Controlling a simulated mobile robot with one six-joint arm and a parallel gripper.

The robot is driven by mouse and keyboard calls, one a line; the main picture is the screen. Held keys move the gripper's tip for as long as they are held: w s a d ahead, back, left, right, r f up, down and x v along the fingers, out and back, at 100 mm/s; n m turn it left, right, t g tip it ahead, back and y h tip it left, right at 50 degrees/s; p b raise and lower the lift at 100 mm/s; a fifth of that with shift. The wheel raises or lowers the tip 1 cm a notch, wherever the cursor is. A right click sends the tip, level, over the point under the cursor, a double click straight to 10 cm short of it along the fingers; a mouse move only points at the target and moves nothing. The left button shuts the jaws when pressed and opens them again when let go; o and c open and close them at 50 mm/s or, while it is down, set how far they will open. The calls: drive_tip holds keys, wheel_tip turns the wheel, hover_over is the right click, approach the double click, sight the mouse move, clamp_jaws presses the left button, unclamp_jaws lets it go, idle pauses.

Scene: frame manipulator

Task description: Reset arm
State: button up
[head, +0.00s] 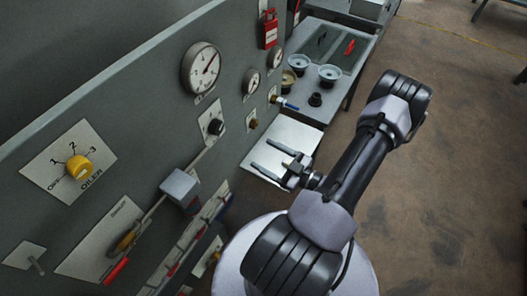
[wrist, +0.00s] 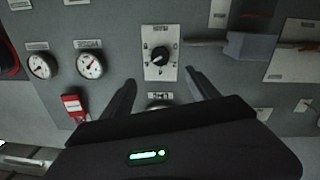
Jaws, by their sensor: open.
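My gripper (head: 276,158) is open and empty in front of the grey control panel (head: 130,85), with its two fingers pointing left toward the panel. In the wrist view, my gripper (wrist: 160,90) shows its two dark fingers spread apart, below a black rotary knob (wrist: 160,56) on a pale plate. The knob appears beyond the fingertips, not between them. A brass fitting between the fingers is partly hidden by the gripper body. My arm is bent and reaches up and over from the white base.
The panel carries a yellow OILER knob (head: 79,167), a large gauge (head: 202,68), a grey box on a lever (head: 180,187) and a red lockout tag (head: 269,29). A bench (head: 345,75) with small bowls stands at the back. Floor at right is clear.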

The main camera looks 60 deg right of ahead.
drive_tip(key=w+a+n+g+y+b, duration=0.3)
drive_tip(key=a+n+g+y+b, duration=0.45)
drive_tip(key=n, duration=0.65)
drive_tip(key=w+a+n+g+y+b, duration=0.35)
drive_tip(key=a+n+b, duration=0.25)
drive_tip(key=a+n, duration=0.65)
drive_tip(key=s+a+m+h+b, duration=0.2)
drive_tip(key=m+b, duration=0.3)
drive_tip(key=m, duration=0.6)
drive_tip(key=s+a+f+m+h+b, duration=0.1)
drive_tip(key=a+m+h+b, duration=0.3)
drive_tip(key=m, duration=0.7)
drive_tip(key=s+a+m+g+h+b, duration=0.1)
drive_tip(key=s+a+m+h+b, duration=0.2)
drive_tip(key=m, duration=0.8)
drive_tip(key=a+b, duration=0.1)
drive_tip(key=b, duration=0.1)
drive_tip(key=shift+s+a+f+b, duration=0.15)
drive_tip(key=shift+s+a+b, duration=0.15)
drive_tip(key=shift+s+a, duration=0.1)
drive_tip(key=shift+m, duration=0.35)
